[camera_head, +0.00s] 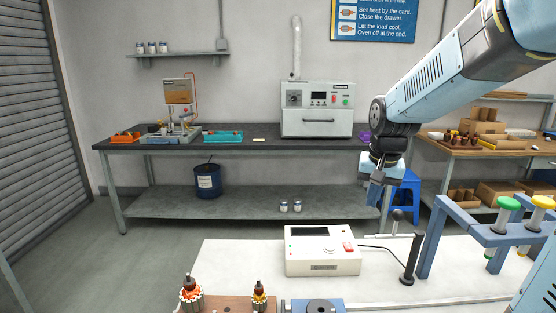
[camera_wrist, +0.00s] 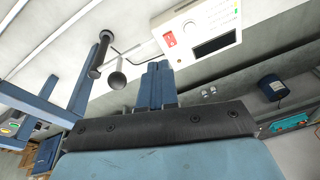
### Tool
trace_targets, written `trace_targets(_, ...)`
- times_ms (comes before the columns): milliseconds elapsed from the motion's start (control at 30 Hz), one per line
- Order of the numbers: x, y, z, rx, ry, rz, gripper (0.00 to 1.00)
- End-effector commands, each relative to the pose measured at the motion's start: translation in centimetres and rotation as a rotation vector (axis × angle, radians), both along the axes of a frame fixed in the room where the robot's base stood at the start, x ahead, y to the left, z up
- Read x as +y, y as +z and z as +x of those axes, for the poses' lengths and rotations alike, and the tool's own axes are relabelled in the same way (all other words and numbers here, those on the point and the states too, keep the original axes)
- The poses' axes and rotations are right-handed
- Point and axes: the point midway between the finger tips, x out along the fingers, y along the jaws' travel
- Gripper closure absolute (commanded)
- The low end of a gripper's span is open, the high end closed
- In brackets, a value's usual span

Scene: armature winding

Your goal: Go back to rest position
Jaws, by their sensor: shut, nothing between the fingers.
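My gripper (camera_head: 375,196) hangs from my arm, pointing down over the right part of the white table (camera_head: 225,262). In the head view it is right of and above the white instrument box (camera_head: 322,256), apart from it. In the wrist view my gripper's blue fingers (camera_wrist: 156,84) are together with nothing between them. The instrument box also shows in the wrist view (camera_wrist: 205,30), beyond the fingers.
A black probe stand (camera_head: 409,262) and a blue rack (camera_head: 432,240) with green and yellow spools stand at right. Two wound armatures (camera_head: 190,292) are at the front. Behind are a dark bench (camera_head: 255,146) with an oven (camera_head: 317,108) and a blue stool (camera_head: 408,190).

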Motion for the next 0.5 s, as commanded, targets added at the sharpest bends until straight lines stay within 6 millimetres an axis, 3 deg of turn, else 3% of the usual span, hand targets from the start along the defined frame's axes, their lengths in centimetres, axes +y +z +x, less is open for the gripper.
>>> trace_targets(200, -0.3, 2.6, -4.1, -0.068, 0.064, -0.016, 1.00)
trace_targets(500, -0.5, 4.9, -9.7, -0.157, 0.153, -0.050, 1.00)
